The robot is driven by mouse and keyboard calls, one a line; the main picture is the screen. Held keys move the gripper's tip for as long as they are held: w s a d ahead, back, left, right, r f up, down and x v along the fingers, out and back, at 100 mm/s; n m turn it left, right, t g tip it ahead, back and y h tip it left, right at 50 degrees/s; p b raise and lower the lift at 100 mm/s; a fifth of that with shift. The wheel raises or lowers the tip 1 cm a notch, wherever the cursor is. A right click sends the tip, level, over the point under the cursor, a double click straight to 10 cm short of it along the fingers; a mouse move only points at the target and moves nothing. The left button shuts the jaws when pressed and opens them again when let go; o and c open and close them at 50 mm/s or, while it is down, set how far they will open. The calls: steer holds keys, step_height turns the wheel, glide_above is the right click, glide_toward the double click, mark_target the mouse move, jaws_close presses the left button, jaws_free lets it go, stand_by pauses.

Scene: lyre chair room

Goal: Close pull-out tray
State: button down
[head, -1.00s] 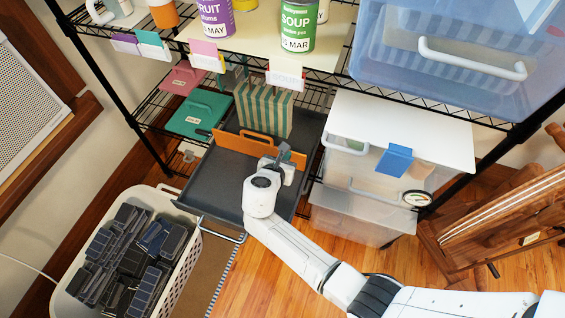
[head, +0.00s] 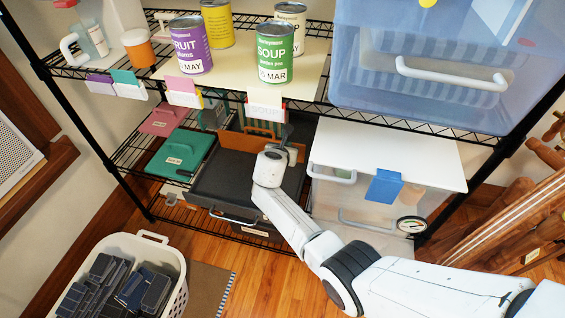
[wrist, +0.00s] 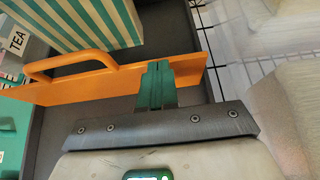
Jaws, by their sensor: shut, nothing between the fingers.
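The dark grey pull-out tray (head: 232,180) sits on the lower part of the wire shelf, its front handle (head: 233,217) near the shelf's front edge. An orange divider with a handle (head: 232,143) stands across the tray; it fills the middle of the wrist view (wrist: 75,82). A green-and-cream striped box stands behind it in the wrist view (wrist: 85,22). My gripper (head: 287,133) is over the right side of the tray. Its fingers (wrist: 157,72) are shut and empty, their tips at the divider's face; I cannot tell whether they touch. My arm hides the tray's right front.
Clear drawers with a white top (head: 385,155) stand right of the tray. A teal case (head: 182,155) lies to its left. Cans, including a green soup can (head: 275,52), stand on the shelf above. A white basket (head: 165,255) stands on the floor at front left.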

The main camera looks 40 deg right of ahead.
steer(key=w+d, duration=0.1)
steer(key=w+d+b, duration=0.1)
steer(key=d, duration=0.1)
steer(key=shift+w+d+f+b, duration=0.1)
steer(key=shift+w+d+b, duration=0.1)
steer(key=shift+d+b, duration=0.1)
steer(key=shift+w+r, duration=0.15)
steer(key=shift+r, duration=0.05)
steer(key=shift+w+r, duration=0.1)
steer(key=shift+r, duration=0.05)
steer(key=s+a+f+p+v, duration=0.1)
steer(key=p+v, duration=0.5)
steer(key=v, duration=0.7)
steer(key=shift+s+f, duration=0.15)
steer(key=shift+f, duration=0.45)
steer(key=shift+a, duration=0.1)
